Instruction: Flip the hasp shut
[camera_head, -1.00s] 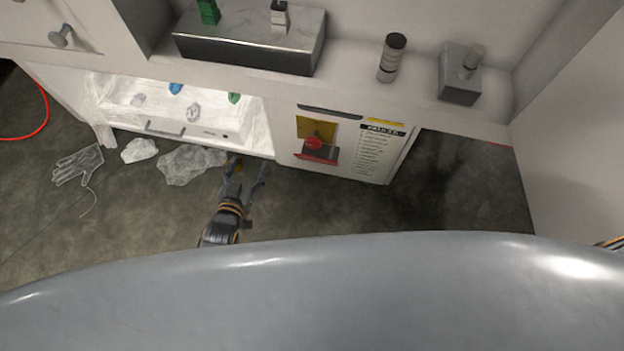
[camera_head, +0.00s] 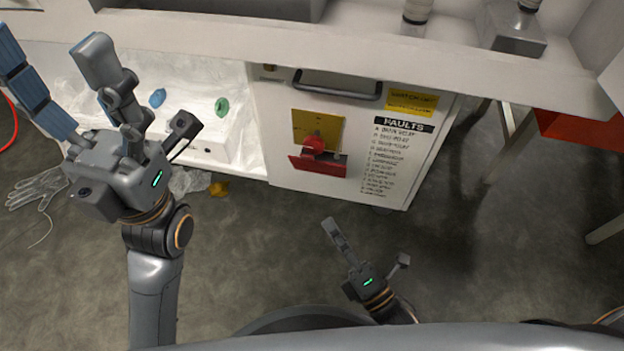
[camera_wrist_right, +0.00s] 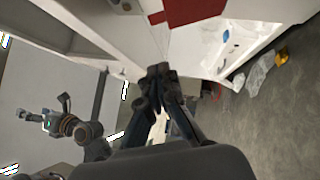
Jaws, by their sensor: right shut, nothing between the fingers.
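The hasp (camera_head: 318,166) is a red flap low on a yellow plate (camera_head: 303,123) on the white cabinet door (camera_head: 270,130). It hangs down and tilts outward, with a red knob (camera_head: 314,144) above it. Red also shows at the top of the right wrist view (camera_wrist_right: 190,10). My right gripper (camera_head: 329,224) is shut and empty, below and apart from the hasp, pointing up-left; its fingertips meet in the right wrist view (camera_wrist_right: 160,72). My left gripper (camera_head: 55,60) is large in the left foreground, with its fingers apart and nothing visible between them.
The door has a dark handle (camera_head: 337,86) and a faults label (camera_head: 390,155). A glove (camera_head: 38,188) lies on the floor. A red bin (camera_head: 575,128) stands right. Floor before the door is clear.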

